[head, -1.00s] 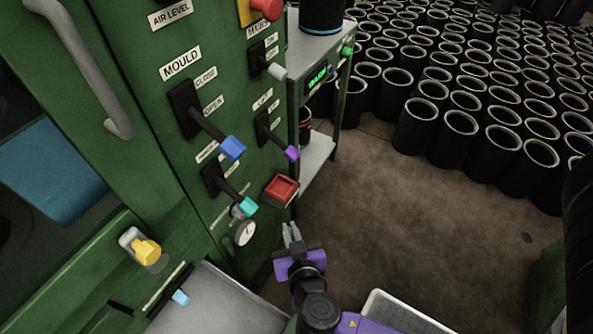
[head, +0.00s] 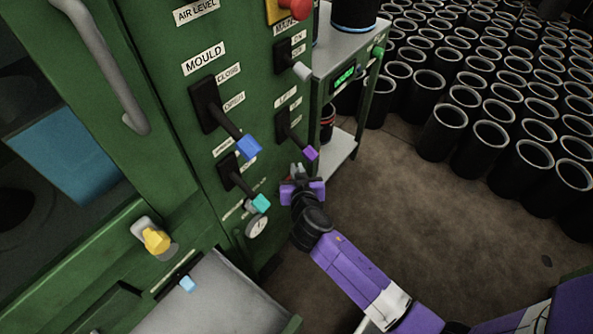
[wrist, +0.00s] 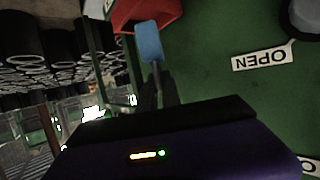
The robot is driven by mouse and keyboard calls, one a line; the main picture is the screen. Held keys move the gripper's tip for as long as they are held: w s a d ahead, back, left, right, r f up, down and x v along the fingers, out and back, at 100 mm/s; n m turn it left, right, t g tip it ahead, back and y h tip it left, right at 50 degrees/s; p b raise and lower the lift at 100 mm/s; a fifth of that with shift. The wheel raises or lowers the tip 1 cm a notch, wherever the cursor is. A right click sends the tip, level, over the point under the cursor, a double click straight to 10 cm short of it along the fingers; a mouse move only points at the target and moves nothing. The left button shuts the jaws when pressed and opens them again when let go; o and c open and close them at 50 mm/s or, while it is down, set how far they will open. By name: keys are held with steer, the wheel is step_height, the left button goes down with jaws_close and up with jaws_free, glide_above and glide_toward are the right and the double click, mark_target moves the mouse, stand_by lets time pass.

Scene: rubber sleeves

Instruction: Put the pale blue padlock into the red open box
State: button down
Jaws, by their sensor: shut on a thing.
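The pale blue padlock (wrist: 150,41) shows in the wrist view, just beyond my fingertips. My gripper (wrist: 158,88) is shut on its grey lower part, and the blue body sticks out past the fingers. The red open box (wrist: 146,11) is at the top of the wrist view, close to the padlock and partly behind it. I cannot tell whether they touch, and the box's inside is not visible. In the head view my gripper (head: 297,172) is up against the green panel's right edge, where it hides most or all of the box; the padlock is not clear there.
The green panel carries levers with blue (head: 249,147), purple (head: 311,153) and cyan (head: 260,203) knobs, plus a gauge (head: 257,226) close to my gripper. A shelf stand (head: 340,155) is behind. Black sleeves stand at upper right; the floor between is clear.

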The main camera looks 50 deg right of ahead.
steer(key=shift+w+d, duration=0.45)
steer(key=shift+w, duration=0.05)
steer(key=shift+w+d+f+b, duration=0.15)
steer(key=shift+f+b, duration=0.1)
steer(key=shift+f, duration=0.65)
steer(key=shift+w+d+f+b, duration=0.1)
steer(key=shift+f+b, duration=0.1)
steer(key=shift+f, duration=0.65)
steer(key=shift+f, duration=0.2)
steer(key=c, duration=1.5)
jaws_free()
steer(key=shift+c, duration=0.2)
steer(key=shift+r, duration=0.15)
steer(key=shift+s+r, duration=0.1)
steer(key=shift+r, duration=0.05)
steer(key=v, duration=1.2)
steer(key=shift+p, duration=0.35)
